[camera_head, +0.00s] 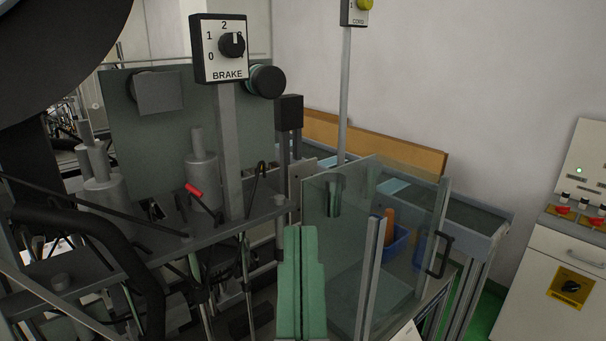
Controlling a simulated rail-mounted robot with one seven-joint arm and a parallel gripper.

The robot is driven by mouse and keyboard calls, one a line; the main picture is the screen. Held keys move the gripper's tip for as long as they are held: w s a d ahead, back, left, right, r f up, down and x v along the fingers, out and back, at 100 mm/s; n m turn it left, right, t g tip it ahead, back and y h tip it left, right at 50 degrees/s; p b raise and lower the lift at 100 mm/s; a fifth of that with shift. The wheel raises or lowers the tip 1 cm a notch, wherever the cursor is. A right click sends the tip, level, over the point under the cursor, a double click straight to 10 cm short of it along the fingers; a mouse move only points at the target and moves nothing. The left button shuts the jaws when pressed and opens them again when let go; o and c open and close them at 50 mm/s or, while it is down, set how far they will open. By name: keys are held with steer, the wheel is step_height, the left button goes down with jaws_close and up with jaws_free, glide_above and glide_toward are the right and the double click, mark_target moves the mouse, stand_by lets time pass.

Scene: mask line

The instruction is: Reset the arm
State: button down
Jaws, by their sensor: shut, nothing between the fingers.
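My gripper (302,232) shows at the bottom centre as two long green fingers. They stand upright side by side and meet along a thin line, with nothing seen between them. The fingers appear in front of the left part of a clear-panelled guard (338,230). I cannot tell how far the fingertips are from the guard. The rest of the arm behind the fingers is not clearly visible.
A BRAKE dial (232,45) stands on a grey post to the left. A red-handled lever (194,189) sits on the machine. The guard has a black handle (439,256); a blue bin (397,248) shows through it. A white cabinet (566,262) stands at the right.

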step_height(320, 180, up, 35)
steer(key=p, duration=3.4)
steer(key=shift+s+r+p, duration=0.2)
steer(key=shift+s+p, duration=0.1)
steer(key=shift+s, duration=0.1)
steer(key=shift+a, duration=0.1)
